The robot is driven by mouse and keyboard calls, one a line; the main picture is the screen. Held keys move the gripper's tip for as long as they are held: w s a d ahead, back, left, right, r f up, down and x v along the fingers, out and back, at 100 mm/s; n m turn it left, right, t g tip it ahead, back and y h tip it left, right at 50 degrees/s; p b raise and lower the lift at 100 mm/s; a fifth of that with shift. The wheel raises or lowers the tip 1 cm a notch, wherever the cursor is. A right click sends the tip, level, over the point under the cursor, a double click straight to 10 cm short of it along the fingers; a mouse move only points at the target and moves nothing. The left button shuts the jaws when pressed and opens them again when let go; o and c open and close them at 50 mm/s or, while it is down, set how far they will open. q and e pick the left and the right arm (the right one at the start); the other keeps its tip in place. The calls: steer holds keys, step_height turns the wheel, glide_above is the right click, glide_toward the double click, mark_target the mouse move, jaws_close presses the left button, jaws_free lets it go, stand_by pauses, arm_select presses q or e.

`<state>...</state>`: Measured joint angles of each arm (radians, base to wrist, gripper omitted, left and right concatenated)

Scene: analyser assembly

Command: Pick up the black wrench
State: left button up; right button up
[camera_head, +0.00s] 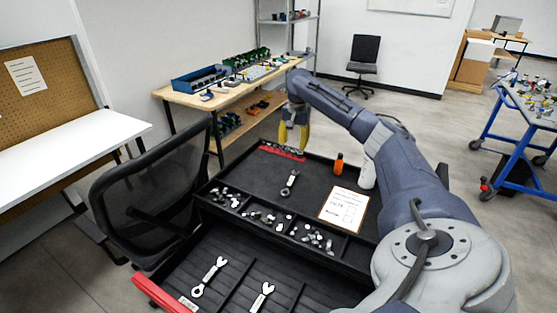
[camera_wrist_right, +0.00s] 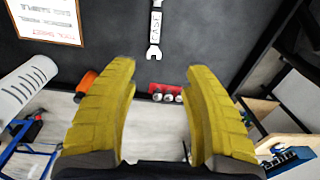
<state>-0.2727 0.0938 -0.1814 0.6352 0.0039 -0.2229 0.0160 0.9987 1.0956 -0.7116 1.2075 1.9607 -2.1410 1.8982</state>
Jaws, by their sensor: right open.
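A wrench (camera_head: 290,183) lies on the black top of the cart; it looks silver-white with a dark middle. In the right wrist view the same wrench (camera_wrist_right: 155,32) shows its open jaw end and lettering on the handle, ahead of the fingertips. No wrench looks wholly black. Two more pale wrenches lie in the open drawer, one at the left (camera_head: 209,277) and one at the right (camera_head: 262,297). My right gripper (camera_head: 293,144), with yellow fingers, is over the far edge of the cart, apart from the wrench. Its fingers (camera_wrist_right: 160,68) are open and empty. My left gripper is not in view.
On the cart top are a red socket rail (camera_head: 282,151), an orange bottle (camera_head: 339,163) and a paper sheet (camera_head: 344,208). Small metal parts (camera_head: 265,217) fill the front compartments. A black chair (camera_head: 150,190) stands left of the cart. The top around the wrench is clear.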

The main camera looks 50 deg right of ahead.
steer(key=a+f, duration=0.1)
steer(key=f, duration=0.1)
glide_above(291, 180)
steer(key=shift+g, duration=0.3)
step_height(291, 180, down, 9)
steer(key=shift+f, duration=0.1)
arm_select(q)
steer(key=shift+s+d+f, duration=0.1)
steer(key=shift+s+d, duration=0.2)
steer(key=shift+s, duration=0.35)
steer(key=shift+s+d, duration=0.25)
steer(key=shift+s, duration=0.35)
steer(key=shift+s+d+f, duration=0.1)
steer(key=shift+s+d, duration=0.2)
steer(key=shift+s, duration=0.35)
arm_select(e)
steer(key=shift+f, duration=3.4)
jaws_close()
